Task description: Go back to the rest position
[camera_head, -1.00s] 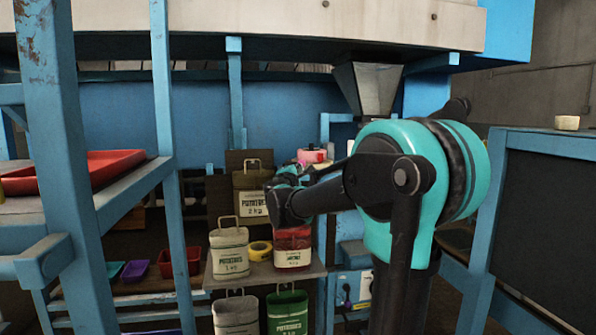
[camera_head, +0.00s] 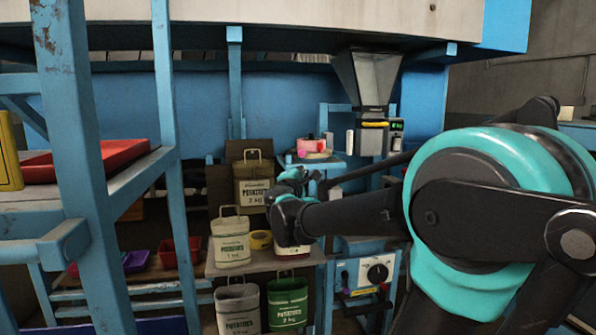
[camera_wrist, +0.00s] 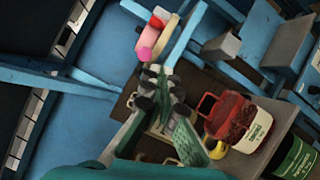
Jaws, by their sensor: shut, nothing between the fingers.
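My gripper (camera_wrist: 158,80) is shut and empty in the wrist view, its fingers pointing toward the shelf area and the blue wall. In the head view my wrist hangs in front of the sack shelf, and the fingertips are hard to make out. A brown 2 kg potato sack (camera_head: 251,190) stands behind it to the left. A pale sack (camera_head: 230,245) stands on the shelf to the left. A red sack (camera_head: 290,254) is mostly hidden by my arm; it shows clearly in the wrist view (camera_wrist: 232,115), apart from my fingers.
A yellow ring (camera_head: 259,240) lies between the pale and red sacks. Grey (camera_head: 237,310) and green (camera_head: 288,305) sacks stand below. A hopper (camera_head: 368,75) and a control box (camera_head: 366,277) are to the right. A blue frame post (camera_head: 85,170) stands at left.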

